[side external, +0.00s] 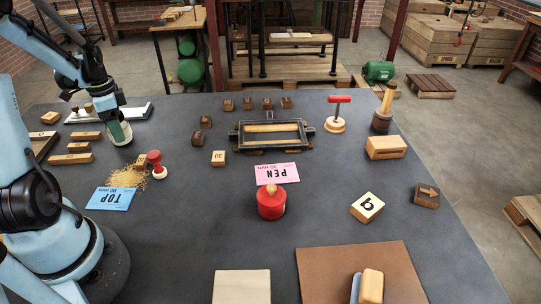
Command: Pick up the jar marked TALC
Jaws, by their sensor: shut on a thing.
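My gripper (113,117) points down at the left of the table and is shut on a small pale jar (120,137) with green at its upper part. The fingers hide part of the jar. I cannot read any TALC marking on it from here. I cannot tell whether its base touches the dark table or is just above it.
Wooden blocks (71,158) lie left.

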